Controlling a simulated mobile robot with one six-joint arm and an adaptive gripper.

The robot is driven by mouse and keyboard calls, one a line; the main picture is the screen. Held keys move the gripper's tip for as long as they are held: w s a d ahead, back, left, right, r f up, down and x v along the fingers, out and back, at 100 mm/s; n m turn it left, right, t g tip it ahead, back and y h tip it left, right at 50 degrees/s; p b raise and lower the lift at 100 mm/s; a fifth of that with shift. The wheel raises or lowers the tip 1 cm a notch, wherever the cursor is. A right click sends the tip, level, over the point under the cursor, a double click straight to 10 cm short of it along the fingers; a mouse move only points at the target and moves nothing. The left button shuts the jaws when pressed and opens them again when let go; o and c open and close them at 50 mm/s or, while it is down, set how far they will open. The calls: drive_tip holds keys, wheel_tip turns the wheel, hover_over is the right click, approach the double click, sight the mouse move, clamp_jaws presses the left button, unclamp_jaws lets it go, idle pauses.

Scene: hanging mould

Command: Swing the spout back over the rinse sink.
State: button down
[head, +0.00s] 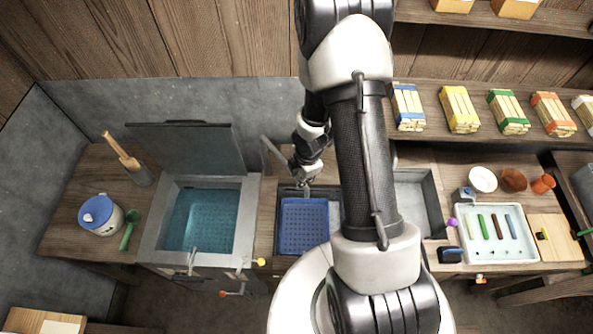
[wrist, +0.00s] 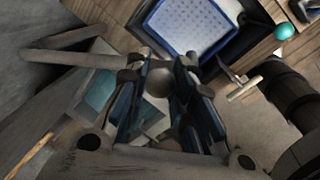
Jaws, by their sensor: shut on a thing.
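My gripper (head: 305,178) is above the back edge of the basin area, just behind a blue perforated tray (head: 303,227). In the wrist view my gripper (wrist: 160,100) is shut on a small round grey knob (wrist: 159,82), which looks like part of the spout. A grey bar (head: 271,153), probably the spout or its pipe, slants up and left from the gripper; a similar bar (wrist: 75,58) shows in the wrist view. A grey sink (head: 415,203), probably the rinse sink, is right of my arm, partly hidden by it. The spout's outlet is hidden.
A vat of teal water (head: 202,218) with its lid (head: 190,148) raised stands to the left. A white tray (head: 497,235) with coloured sticks is at right. Bundled slats (head: 459,109) line the shelf behind. A white pot (head: 101,215) sits far left.

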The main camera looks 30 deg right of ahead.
drive_tip(key=shift+d, duration=0.3)
drive_tip(key=c, duration=1.3)
unclamp_jaws()
drive_tip(key=shift+c, duration=0.2)
